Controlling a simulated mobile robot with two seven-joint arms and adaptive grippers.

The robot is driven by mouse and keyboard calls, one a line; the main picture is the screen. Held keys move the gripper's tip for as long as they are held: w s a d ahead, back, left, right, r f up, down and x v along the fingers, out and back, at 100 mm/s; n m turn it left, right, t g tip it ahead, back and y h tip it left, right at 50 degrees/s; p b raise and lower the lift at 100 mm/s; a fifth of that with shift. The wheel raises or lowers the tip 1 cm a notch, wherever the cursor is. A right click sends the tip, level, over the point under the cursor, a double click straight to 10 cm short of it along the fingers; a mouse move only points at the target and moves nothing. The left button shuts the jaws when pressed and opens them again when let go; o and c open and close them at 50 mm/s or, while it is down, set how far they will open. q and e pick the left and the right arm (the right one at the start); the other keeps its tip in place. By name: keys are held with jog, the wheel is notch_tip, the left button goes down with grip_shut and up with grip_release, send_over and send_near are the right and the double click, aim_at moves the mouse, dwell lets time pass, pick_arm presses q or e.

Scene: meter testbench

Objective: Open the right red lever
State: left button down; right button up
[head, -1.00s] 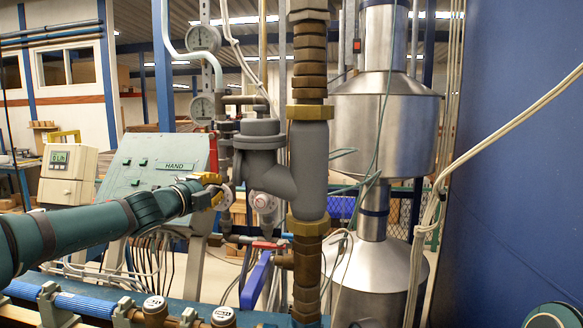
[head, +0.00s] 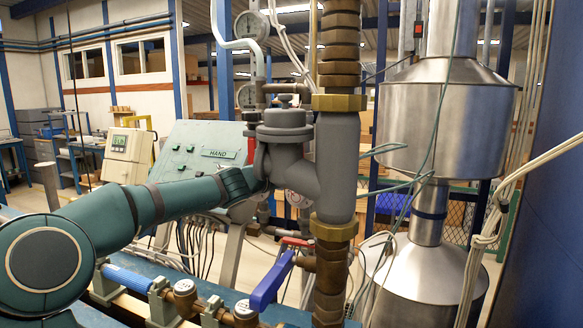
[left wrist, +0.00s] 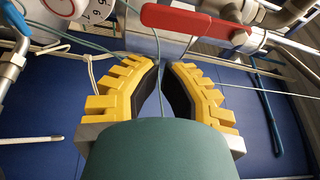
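The red lever (head: 296,242) sits low behind the grey pipe column, at the valve just above a blue lever (head: 271,281). In the left wrist view a red lever (left wrist: 192,17) lies across the top, just beyond the fingertips; its shaft and valve run off to the right. My right gripper is not visible.
The vertical pipe column (head: 337,165) stands in front of the lever area. A green HAND panel (head: 200,155) is behind my arm. A large metal tank (head: 433,120) stands right. Thin cables cross the lever area in the wrist view.

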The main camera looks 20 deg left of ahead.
pick_arm(q)
jog(key=shift+p+x, duration=0.9)
jog(key=shift+x, duration=2.5)
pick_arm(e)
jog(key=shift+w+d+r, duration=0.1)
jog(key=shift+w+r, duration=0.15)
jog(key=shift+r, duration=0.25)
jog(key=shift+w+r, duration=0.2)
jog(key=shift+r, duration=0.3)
pick_arm(q)
jog(key=a+m+p, duration=0.1)
jog(key=p, duration=0.1)
jog(key=shift+a+p, duration=0.25)
jog(key=shift+p, duration=0.05)
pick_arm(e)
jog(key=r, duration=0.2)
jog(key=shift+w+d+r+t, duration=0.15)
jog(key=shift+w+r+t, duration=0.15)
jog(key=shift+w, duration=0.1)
